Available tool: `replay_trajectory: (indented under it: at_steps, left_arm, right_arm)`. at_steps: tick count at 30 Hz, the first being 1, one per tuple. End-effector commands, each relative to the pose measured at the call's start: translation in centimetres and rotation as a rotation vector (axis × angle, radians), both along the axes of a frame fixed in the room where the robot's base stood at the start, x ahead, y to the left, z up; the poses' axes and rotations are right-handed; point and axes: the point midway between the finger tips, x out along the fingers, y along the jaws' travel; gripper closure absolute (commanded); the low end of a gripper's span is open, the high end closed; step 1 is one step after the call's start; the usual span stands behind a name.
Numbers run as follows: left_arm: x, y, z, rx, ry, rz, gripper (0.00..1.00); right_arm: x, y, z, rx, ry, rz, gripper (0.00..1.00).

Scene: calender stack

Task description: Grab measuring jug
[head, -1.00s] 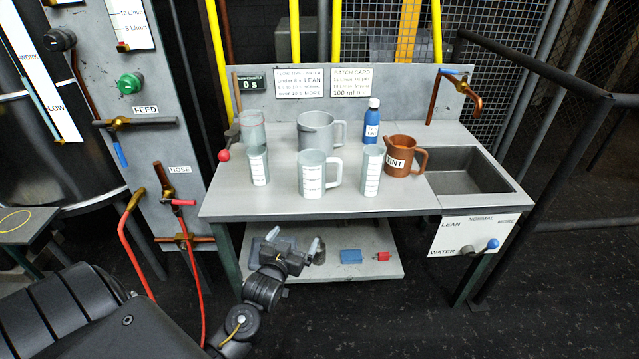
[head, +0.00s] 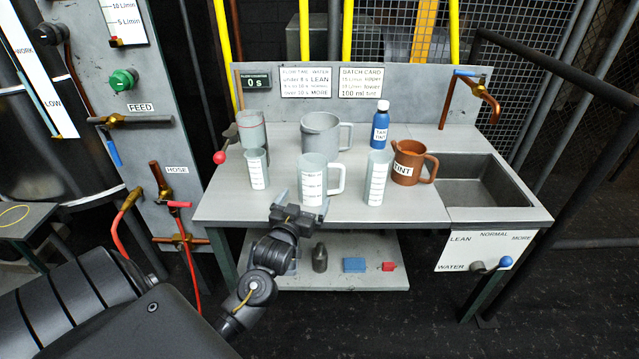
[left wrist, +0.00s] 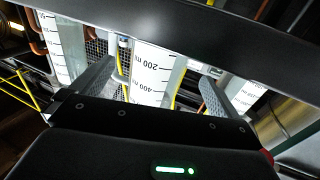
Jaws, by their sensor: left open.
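The measuring jug (head: 313,183) is a clear-grey jug with a white scale label and a handle on its right. It stands upright at the front middle of the bench. My left gripper (head: 294,212) is at the bench's front edge, just in front of the jug and slightly left of it. In the left wrist view the jug (left wrist: 152,75) shows its 200 and 400 ml marks between the two open fingers of my gripper (left wrist: 156,80). I see no contact with the jug. My right gripper is not in view.
Clear graduated cylinders stand left (head: 257,169) and right (head: 377,178) of the jug. Behind are a big grey pitcher (head: 320,137) and a blue bottle (head: 380,128). A brown tint jug (head: 407,163) stands at right beside the sink (head: 475,182). A lower shelf (head: 340,277) lies under the bench.

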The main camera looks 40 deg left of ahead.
Motion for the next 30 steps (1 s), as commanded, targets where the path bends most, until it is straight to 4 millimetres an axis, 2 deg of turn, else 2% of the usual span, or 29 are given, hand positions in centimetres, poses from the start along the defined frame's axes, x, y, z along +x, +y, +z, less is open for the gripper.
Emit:
replay_trajectory:
  at_steps: [8, 14, 18, 27, 30]
  left_arm:
    - [1.1, 0.2, 0.2, 0.0, -0.001, -0.003, 0.0]
    - [3.7, 1.2, 1.3, 0.003, -0.002, -0.005, 0.0]
    - [5.2, 1.7, 1.1, 0.001, 0.001, -0.005, 0.0]
    - [5.7, 1.8, 1.1, 0.0, 0.001, -0.005, 0.0]
    - [5.7, 1.8, 1.1, 0.0, 0.001, -0.005, 0.12]
  right_arm:
    - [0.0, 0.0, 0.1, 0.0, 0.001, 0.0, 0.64]
    - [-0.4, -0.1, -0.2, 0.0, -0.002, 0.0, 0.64]
    - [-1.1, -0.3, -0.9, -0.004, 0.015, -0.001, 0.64]
    - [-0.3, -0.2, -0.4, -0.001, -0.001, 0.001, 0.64]
    - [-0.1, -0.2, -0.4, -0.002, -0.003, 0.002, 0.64]
